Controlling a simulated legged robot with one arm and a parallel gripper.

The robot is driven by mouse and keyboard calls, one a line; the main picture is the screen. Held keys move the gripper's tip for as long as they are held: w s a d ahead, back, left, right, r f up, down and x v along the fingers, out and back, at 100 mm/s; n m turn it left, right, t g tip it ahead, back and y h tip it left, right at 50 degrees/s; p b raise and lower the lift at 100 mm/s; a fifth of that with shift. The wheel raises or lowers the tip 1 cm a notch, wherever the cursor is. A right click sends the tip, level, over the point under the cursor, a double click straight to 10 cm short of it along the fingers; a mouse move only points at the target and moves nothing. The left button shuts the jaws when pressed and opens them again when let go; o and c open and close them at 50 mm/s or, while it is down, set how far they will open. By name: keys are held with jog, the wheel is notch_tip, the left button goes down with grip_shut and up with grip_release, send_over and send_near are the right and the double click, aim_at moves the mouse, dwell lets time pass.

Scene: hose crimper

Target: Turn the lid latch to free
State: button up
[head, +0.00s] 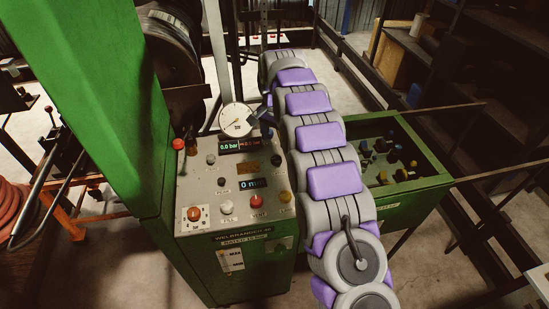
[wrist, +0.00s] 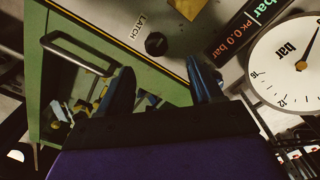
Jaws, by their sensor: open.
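The lid latch is a small black knob (wrist: 156,44) beside the word LATCH on the pale panel in the wrist view. In the head view a small dark knob (head: 276,160) beside my arm looks like the same one. My gripper (wrist: 163,85) is open and empty, its two dark fingers apart. The knob shows beyond the gap between the fingertips, with no visible contact. In the head view my gripper (head: 266,120) is mostly hidden behind my arm, near the gauge. A black bar handle (wrist: 80,52) lies over the green-framed bin; whether a clear lid covers it I cannot tell.
A round pressure gauge (head: 238,119) stands at the panel's back, close to my gripper. The control panel (head: 210,185) carries several buttons and displays. A green bin (head: 420,183) with loose fittings is to the right. A tall green housing (head: 105,90) rises on the left.

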aim_at(276, 158)
jog(key=f, duration=0.2)
jog(key=f+b, duration=0.1)
jog(key=f, duration=0.2)
jog(key=d+f, duration=0.1)
jog(key=f, duration=0.2)
jog(key=shift+f+b, duration=0.2)
jog(key=shift+b, duration=0.1)
jog(key=shift+a+f, duration=0.3)
jog(key=shift+f, duration=0.05)
jog(key=shift+d, duration=0.15)
jog(key=shift+d, duration=0.1)
jog(key=shift+c, duration=1.4)
jog(key=c, duration=0.8)
